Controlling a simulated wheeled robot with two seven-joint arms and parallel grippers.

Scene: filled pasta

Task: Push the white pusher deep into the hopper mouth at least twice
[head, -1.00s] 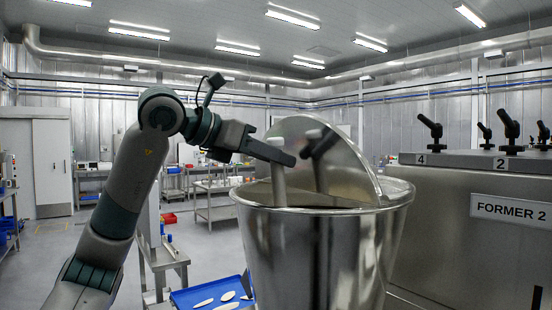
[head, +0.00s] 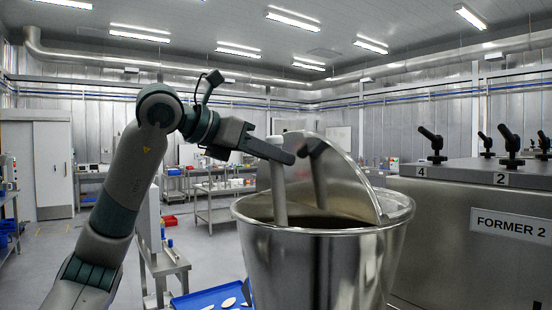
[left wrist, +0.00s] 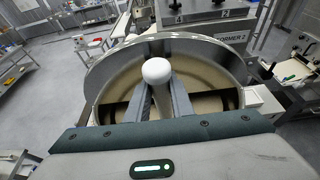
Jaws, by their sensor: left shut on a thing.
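The white pusher (head: 279,195) is a pale rod that stands upright in the mouth of the steel hopper (head: 320,255). My left gripper (head: 284,150) is shut on the pusher near its top, above the hopper rim. In the left wrist view the pusher's round white knob (left wrist: 156,70) shows between the two fingers (left wrist: 160,95), with the hopper mouth (left wrist: 210,75) below. Pale beige material lies inside the hopper. The pusher's lower end is hidden behind the front rim. My right gripper is not in view.
The hopper's raised shiny lid (head: 340,170) stands behind the pusher and mirrors it. The FORMER 2 machine (head: 470,240) with black handles is at the right. A blue tray (head: 212,298) with pale pieces lies low at the left, beside a steel bench.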

